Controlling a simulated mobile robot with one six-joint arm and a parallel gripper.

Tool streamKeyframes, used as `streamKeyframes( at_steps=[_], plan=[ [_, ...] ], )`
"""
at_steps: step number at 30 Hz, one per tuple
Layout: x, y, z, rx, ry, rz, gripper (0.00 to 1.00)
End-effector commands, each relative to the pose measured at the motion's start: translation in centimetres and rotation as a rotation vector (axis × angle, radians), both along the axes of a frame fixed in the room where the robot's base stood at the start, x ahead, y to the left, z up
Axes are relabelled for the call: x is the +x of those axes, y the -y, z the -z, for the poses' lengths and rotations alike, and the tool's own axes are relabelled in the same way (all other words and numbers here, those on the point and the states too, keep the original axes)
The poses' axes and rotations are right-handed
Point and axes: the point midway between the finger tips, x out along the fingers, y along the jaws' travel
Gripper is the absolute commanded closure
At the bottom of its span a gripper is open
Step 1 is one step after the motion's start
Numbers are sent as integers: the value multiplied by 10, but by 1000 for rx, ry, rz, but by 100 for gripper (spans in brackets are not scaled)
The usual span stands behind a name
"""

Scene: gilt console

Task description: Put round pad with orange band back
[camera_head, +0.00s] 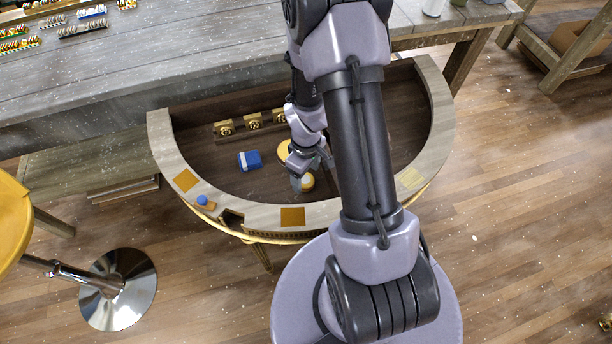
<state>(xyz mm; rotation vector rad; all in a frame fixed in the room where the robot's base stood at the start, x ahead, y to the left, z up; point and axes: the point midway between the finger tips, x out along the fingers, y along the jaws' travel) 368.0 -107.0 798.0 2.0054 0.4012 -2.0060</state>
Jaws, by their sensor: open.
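The gilt console (438,118) is a half-round table with a pale rim and a dark sunken top. A small round yellow-orange piece (307,183), probably the round pad with orange band, sits on the dark top near the front rim. My gripper (311,173) is open, pointing down right at this piece, with one finger to its left and the other behind it to the right. I cannot tell whether the fingers touch it. A second round orange piece (284,149) lies just behind, partly hidden by my gripper.
A blue block (249,160) lies left on the dark top. A row of gold pieces (253,121) stands at its back. A blue knob (202,200) and orange squares (292,217) mark the rim, beside a dark notch (231,218).

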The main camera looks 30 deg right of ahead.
Motion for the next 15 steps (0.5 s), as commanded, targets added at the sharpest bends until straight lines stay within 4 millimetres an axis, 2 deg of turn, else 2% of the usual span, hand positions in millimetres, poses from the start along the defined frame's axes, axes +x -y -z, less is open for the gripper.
streamKeyframes(
  at_steps=[1, 6, 11, 13, 14, 15],
  plan=[
    [1, 0, -23, -2, 4, 0, 31],
    [1, 0, -67, -2, 4, 1, 31],
    [1, 0, -88, -1, 4, 1, 31],
    [4, -3, -103, -4, 20, 22, 31],
    [6, -6, -115, -5, 35, 43, 31],
    [9, -12, -137, -7, 66, 84, 31]
  ],
)
